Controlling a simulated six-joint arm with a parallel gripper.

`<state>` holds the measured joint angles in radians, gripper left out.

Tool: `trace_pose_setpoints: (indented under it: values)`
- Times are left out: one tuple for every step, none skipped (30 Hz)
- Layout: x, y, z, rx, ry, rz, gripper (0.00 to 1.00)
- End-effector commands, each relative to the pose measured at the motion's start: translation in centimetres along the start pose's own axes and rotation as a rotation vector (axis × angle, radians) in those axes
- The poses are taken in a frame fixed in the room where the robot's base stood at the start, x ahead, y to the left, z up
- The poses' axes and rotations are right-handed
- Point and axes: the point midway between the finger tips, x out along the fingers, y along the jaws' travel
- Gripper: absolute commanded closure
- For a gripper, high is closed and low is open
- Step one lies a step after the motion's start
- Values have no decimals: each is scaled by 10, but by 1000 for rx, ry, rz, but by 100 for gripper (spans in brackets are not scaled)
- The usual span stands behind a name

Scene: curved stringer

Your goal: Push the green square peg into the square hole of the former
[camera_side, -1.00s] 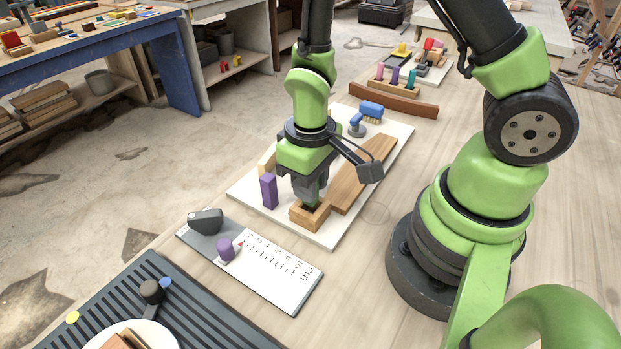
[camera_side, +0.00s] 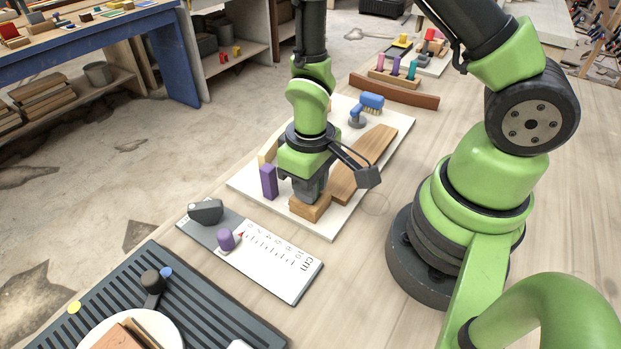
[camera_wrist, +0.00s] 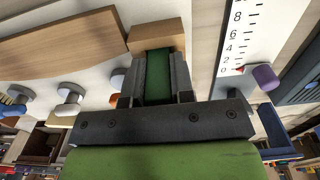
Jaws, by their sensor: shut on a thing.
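The green square peg (camera_wrist: 160,75) stands between my gripper's jaws in the wrist view, its far end against the wooden former (camera_wrist: 156,34). In the side view the former (camera_side: 308,210) lies at the near end of the white board (camera_side: 330,232). My gripper (camera_side: 309,193) is directly over it, shut on the peg, with fingers close to its top. The fingers hide the peg and the square hole there. I cannot tell how deep the peg sits.
A purple block (camera_side: 269,182) stands close left of my gripper. A long wooden piece (camera_side: 368,158) lies behind and right. A ruler plate (camera_side: 270,258) with a purple knob (camera_side: 226,238) lies in front.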

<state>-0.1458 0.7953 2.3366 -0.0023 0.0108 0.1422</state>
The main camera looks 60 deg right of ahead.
Motion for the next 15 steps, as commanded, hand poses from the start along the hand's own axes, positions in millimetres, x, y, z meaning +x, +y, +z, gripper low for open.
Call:
trace_pose_setpoints:
  values:
    - [1,0,0,0,0,0,100]
    - [2,0,0,0,0,0,100]
    - [3,0,0,0,0,0,100]
    - [4,0,0,0,0,0,100]
    - [4,0,0,0,0,0,100]
    - [4,0,0,0,1,0,100]
    - [4,0,0,0,1,0,100]
    - [3,0,0,0,1,0,100]
    - [2,0,0,0,2,0,100]
    - [1,0,-1,1,2,0,100]
    - [0,0,-1,1,2,0,100]
    - [-2,0,-1,1,2,0,100]
    - [-3,0,-1,1,2,0,100]
    - [-5,0,-1,1,2,0,100]
    - [-7,0,-1,1,2,0,100]
